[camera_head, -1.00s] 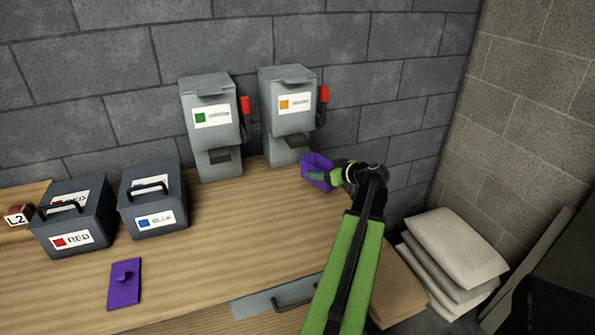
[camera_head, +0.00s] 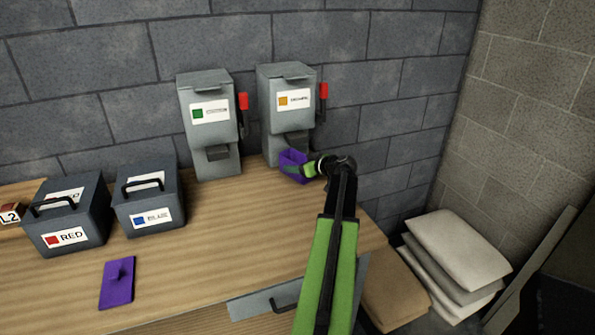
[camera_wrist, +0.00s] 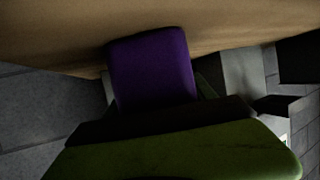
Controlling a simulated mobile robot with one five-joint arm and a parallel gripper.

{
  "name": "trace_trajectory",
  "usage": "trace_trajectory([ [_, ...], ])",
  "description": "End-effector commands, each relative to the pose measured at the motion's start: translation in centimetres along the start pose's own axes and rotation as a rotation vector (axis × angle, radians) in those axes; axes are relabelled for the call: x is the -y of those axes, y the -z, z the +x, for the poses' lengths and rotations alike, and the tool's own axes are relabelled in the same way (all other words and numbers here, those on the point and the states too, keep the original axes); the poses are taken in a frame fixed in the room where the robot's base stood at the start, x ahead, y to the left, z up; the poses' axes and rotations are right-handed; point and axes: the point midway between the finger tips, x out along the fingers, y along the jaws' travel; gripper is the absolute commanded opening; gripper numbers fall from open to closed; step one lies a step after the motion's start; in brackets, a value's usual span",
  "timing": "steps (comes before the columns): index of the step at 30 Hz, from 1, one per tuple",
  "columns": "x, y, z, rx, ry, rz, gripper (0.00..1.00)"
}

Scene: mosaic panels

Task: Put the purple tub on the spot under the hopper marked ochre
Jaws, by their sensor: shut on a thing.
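The purple tub (camera_head: 291,163) is an open-topped box in front of the base of the right-hand hopper (camera_head: 288,100), which bears an ochre square label. My gripper (camera_head: 309,169) is shut on the tub from its right side. The tub also fills the middle of the wrist view (camera_wrist: 153,68), with the green gripper part below it. The tub looks slightly tilted in the head view. I cannot tell whether its bottom touches the wooden bench (camera_head: 200,235). The spot under the hopper is largely hidden behind the tub.
A hopper with a green label (camera_head: 210,120) stands to the left. Red levers (camera_head: 323,91) stick out beside the hoppers. A RED box (camera_head: 68,215), a BLUE box (camera_head: 150,200) and a purple lid (camera_head: 117,283) sit on the left. Sacks (camera_head: 455,255) are stacked right of the bench.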

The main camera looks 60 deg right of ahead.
Motion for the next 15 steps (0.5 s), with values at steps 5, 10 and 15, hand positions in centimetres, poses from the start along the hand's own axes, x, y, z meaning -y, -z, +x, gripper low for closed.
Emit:
trace_trajectory([
  [5,0.04,0.19,-0.06,0.0,0.001,0.0,0.17],
  [10,0.06,-0.03,0.04,0.0,0.001,0.0,0.71],
  [15,0.08,-0.02,0.05,0.0,0.001,-0.001,0.85],
])
